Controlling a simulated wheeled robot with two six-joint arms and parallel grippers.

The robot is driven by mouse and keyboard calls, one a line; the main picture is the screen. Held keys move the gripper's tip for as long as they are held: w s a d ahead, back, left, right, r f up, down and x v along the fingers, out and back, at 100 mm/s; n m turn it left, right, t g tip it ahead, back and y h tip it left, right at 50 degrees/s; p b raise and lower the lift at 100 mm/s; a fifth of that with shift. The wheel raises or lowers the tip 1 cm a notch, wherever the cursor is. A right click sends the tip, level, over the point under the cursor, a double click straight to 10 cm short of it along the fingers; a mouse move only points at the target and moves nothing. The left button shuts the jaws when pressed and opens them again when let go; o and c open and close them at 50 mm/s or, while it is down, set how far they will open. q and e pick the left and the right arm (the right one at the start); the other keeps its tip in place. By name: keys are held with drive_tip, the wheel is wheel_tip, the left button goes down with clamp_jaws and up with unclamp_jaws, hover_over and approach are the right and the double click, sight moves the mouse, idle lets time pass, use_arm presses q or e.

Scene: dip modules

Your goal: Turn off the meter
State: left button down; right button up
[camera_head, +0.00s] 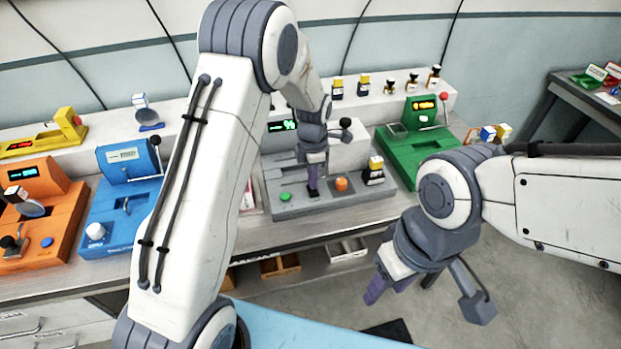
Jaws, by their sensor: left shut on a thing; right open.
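The grey meter (345,205) stands on the bench at the centre, with a lit green display (283,126), a green button (285,196), an orange knob (341,184) and a dark stamp-like piece (374,172). My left gripper (313,190) reaches down onto its top, between the green button and the orange knob. It is shut on a small part there, which the fingers mostly hide. My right gripper (420,292) is open and empty in front of the bench, to the right of and apart from the meter.
An orange machine (45,225) and a blue machine (115,205) stand to the left. A green machine (410,150) with a red-topped lever stands to the right. Several small bottles line the back shelf. Wooden and white trays sit below the bench. Open floor lies at right.

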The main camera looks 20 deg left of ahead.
use_arm(q)
drive_tip(key=shift+s+d+f, duration=0.4)
drive_tip(key=shift+s+f, duration=0.2)
drive_tip(key=shift+s, duration=0.25)
drive_tip(key=r+p, duration=0.2)
drive_tip(key=r, duration=0.1)
drive_tip(key=r+p, duration=0.1)
drive_tip(key=shift+w+r+p, duration=0.3)
drive_tip(key=shift+r+p, duration=0.05)
drive_tip(key=shift+r, duration=0.05)
wheel_tip(320, 180, up, 10)
drive_tip(key=b, duration=0.2)
drive_tip(key=shift+r, duration=0.2)
